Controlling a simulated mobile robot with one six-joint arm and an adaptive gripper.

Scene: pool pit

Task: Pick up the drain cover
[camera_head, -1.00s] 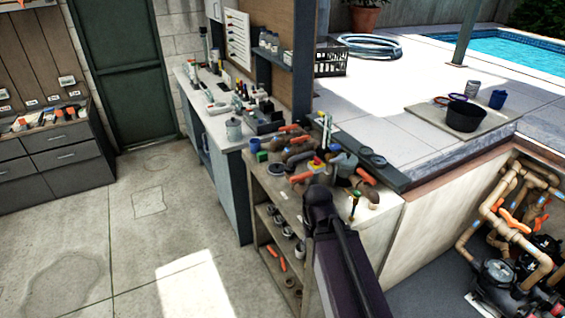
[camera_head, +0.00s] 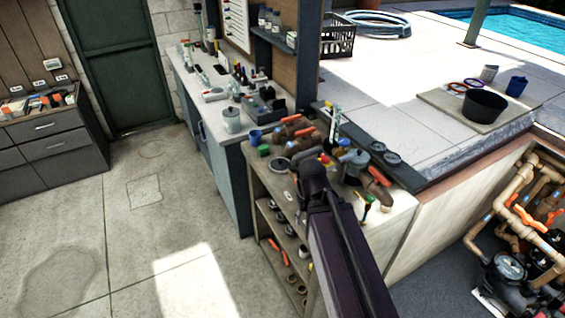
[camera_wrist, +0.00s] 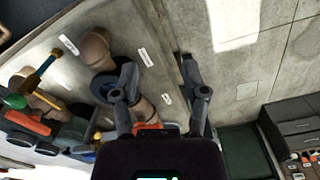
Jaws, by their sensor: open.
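I cannot tell for sure which thing is the drain cover. A flat round grey disc (camera_head: 280,164) lies near the left end of the cluttered bench top in the head view, left of my arm. Two dark round pieces (camera_head: 377,147) lie on the ledge behind the bench. In the wrist view my gripper (camera_wrist: 158,65) is open, with nothing between its fingers. It is over the bench edge, with floor beyond on the right. A dark ring-like piece (camera_wrist: 103,86) lies beside the left finger, partly hidden by it. In the head view my arm hides part of the bench.
Brown pipe fittings (camera_wrist: 95,47) and tools crowd the bench. The bench has lower shelves (camera_head: 262,215). A black bowl (camera_head: 484,108) stands on the deck. Pipes and pumps (camera_head: 510,268) fill the pit at right. The floor (camera_head: 150,240) at left is clear.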

